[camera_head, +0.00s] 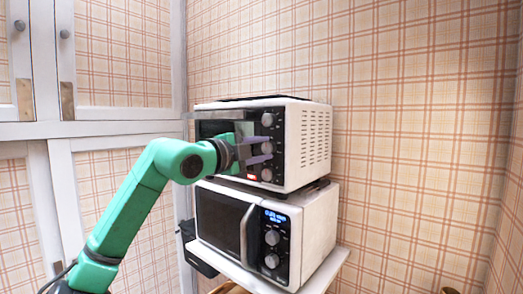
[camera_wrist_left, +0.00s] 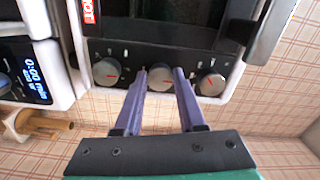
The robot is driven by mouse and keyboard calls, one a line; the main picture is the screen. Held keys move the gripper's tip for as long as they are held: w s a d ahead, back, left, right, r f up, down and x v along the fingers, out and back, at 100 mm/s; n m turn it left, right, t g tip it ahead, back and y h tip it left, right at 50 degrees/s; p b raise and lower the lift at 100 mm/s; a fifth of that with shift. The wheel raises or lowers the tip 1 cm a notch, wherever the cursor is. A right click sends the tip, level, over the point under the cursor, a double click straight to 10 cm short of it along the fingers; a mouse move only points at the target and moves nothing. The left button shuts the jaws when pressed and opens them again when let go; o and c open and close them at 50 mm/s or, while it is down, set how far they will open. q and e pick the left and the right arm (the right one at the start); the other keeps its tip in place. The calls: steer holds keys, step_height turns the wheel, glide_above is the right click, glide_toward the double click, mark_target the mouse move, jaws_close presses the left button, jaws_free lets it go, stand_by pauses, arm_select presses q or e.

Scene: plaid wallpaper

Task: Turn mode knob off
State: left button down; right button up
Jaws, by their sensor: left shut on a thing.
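The white toaster oven (camera_head: 308,180) stands on top of a microwave. Its dark control panel carries three round silver knobs in a column: a top knob (camera_head: 267,119), a middle knob (camera_head: 266,147) and a bottom knob (camera_head: 266,175). My left gripper (camera_head: 270,149), with purple fingers, reaches in from the left in front of the panel. In the left wrist view the gripper (camera_wrist_left: 161,72) is shut on the middle knob (camera_wrist_left: 161,79), one finger on either side of it. The other knobs lie clear on both sides. Which knob sets the mode cannot be read. My right gripper is out of view.
The white microwave (camera_head: 315,228), with a lit blue display and two knobs, sits below on a white shelf (camera_head: 246,279). White cabinets with plaid panels (camera_head: 122,50) stand at the left. The plaid wall to the right is clear.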

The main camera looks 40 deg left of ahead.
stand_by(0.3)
arm_select(q)
steer(key=c, duration=0.5)
jaws_free()
steer(key=shift+s+f+b, duration=0.1)
steer(key=shift+s+b, duration=0.05)
steer(key=shift+b, duration=0.15)
steer(key=s+b, duration=0.8)
steer(key=s, duration=0.6)
steer(key=shift+s+d, duration=0.1)
